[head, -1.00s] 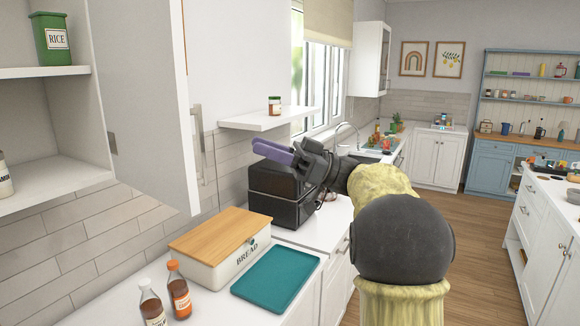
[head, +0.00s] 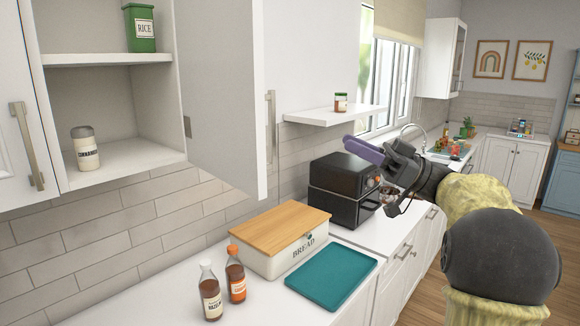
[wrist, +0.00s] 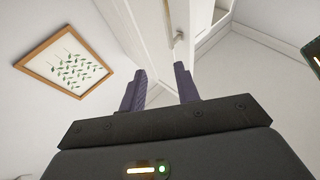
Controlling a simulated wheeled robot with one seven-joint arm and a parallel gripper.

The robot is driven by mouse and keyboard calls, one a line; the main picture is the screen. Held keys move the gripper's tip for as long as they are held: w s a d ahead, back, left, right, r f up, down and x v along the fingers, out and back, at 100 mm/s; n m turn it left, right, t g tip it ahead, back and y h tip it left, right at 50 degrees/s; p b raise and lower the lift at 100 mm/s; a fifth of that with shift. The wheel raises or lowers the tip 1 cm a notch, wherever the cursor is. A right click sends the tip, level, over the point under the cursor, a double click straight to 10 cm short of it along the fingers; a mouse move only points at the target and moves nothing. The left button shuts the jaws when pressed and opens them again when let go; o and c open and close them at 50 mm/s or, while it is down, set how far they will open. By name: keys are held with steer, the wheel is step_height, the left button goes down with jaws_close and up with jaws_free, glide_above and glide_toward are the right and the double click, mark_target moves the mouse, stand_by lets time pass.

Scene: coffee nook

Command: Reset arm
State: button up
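My gripper (head: 364,150) is stretched out in front of the black countertop oven (head: 343,190) in the head view, around the height of its top. In the wrist view my gripper (wrist: 160,88) has its two purple fingers spread apart, with nothing between them. My arm reaches out from the right side of the head view, and no object is in the fingers.
An upper cabinet door (head: 215,95) stands open left of my gripper. A wall shelf (head: 335,114) with a jar is near. A bread box (head: 283,240), teal tray (head: 331,277) and two bottles (head: 210,290) stand on the counter. Floor (head: 412,300) shows right.

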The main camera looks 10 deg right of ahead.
steer(key=w+f+m+t+h, duration=0.6)
steer(key=w+m+t+h, duration=0.5)
steer(key=t, duration=0.4)
steer(key=s+d+f+m+g+h, duration=0.1)
steer(key=s+f+m+g+h, duration=0.2)
steer(key=f+h, duration=0.5)
steer(key=s+f+m+g+h, duration=0.3)
steer(key=f, duration=0.9)
steer(key=s+a+f+g, duration=0.2)
steer(key=s+f+g, duration=0.3)
steer(key=s+f, duration=0.3)
steer(key=s+a+f+n+g, duration=0.1)
steer(key=s+f+g, duration=0.5)
steer(key=s, duration=0.9)
step_height(320, 180, down, 3)
steer(key=shift+s+a+r, duration=0.2)
steer(key=shift+s+a, duration=0.05)
steer(key=shift+a, duration=0.65)
